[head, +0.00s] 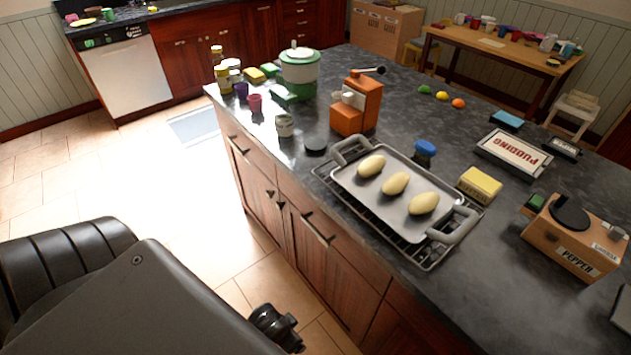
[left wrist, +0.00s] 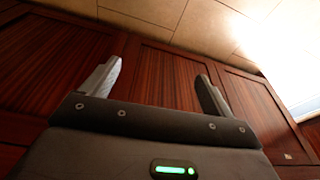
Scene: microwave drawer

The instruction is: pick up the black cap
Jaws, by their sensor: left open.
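A small round black cap (head: 316,147) lies flat on the dark countertop, left of the baking tray and in front of the orange machine. Another black round piece (head: 570,213) sits on top of the pepper box. My left gripper (left wrist: 157,85) is open and empty in the left wrist view, facing brown wooden cabinet doors, with no cap between its fingers. In the head view my dark left arm fills the lower left, beside the counter and away from the cap. My right gripper does not show.
A grey tray (head: 345,187) with three pale oval items sits on a wire rack near the counter's front edge. An orange machine (head: 358,104), a small white-and-green cup (head: 284,125) and a pink cup (head: 255,103) stand near the cap. Tiled floor (head: 235,250) lies open left of the counter.

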